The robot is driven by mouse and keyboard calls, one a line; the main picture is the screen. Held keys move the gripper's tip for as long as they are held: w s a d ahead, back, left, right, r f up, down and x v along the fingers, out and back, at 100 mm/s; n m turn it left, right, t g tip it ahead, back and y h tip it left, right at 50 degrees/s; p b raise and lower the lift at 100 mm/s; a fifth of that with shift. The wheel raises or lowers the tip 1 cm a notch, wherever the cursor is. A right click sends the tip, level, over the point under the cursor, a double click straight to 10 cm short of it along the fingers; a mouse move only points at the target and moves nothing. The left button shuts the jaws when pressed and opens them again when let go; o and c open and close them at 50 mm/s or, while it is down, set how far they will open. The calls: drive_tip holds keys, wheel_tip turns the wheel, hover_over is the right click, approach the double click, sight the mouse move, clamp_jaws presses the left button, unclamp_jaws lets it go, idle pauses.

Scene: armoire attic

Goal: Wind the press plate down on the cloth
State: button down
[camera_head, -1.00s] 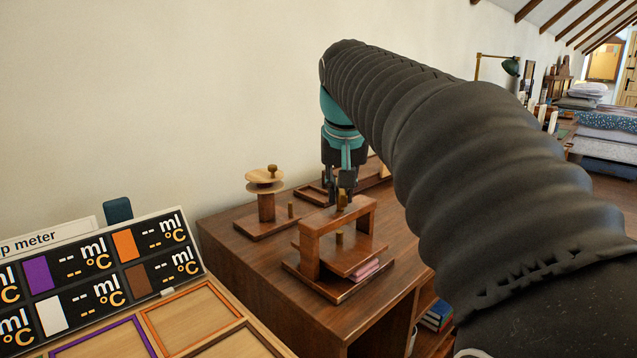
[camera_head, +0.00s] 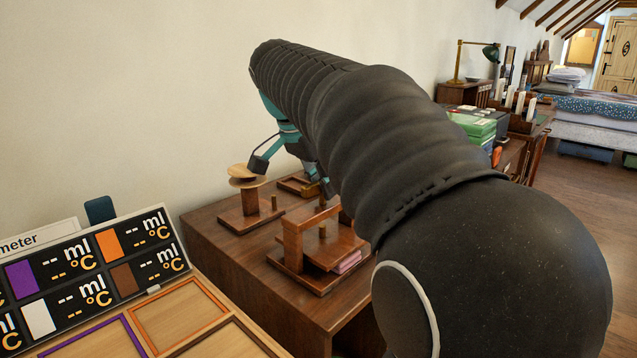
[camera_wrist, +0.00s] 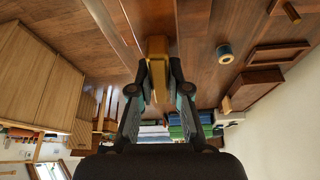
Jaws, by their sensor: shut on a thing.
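The wooden press (camera_head: 292,248) stands on the dark wooden cabinet top. Its press plate (camera_head: 328,252) lies under the crossbar, with a short peg above it. The pink folded cloth (camera_head: 347,263) sticks out under the plate's right front edge; I cannot tell whether the plate touches it. My gripper (camera_head: 323,189) is tilted above the crossbar, partly hidden by my arm. In the wrist view my gripper (camera_wrist: 158,82) is shut on a brass-coloured handle (camera_wrist: 157,50), which sits between the fingertips.
A wooden stand with round discs (camera_head: 243,181) is close left of the press, near my gripper's body. A low wooden tray (camera_head: 296,185) lies behind. A meter panel (camera_head: 90,268) with coloured frames is at the front left. The wall is close behind the cabinet.

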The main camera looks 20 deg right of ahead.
drive_tip(key=m+g, duration=0.2)
drive_tip(key=m, duration=0.4)
drive_tip(key=shift+f, duration=0.1)
idle(0.5)
drive_tip(key=c, duration=1.1)
unclamp_jaws()
drive_tip(key=shift+a, duration=0.1)
drive_tip(key=shift+g, duration=0.3)
drive_tip(key=shift+v, duration=3.8)
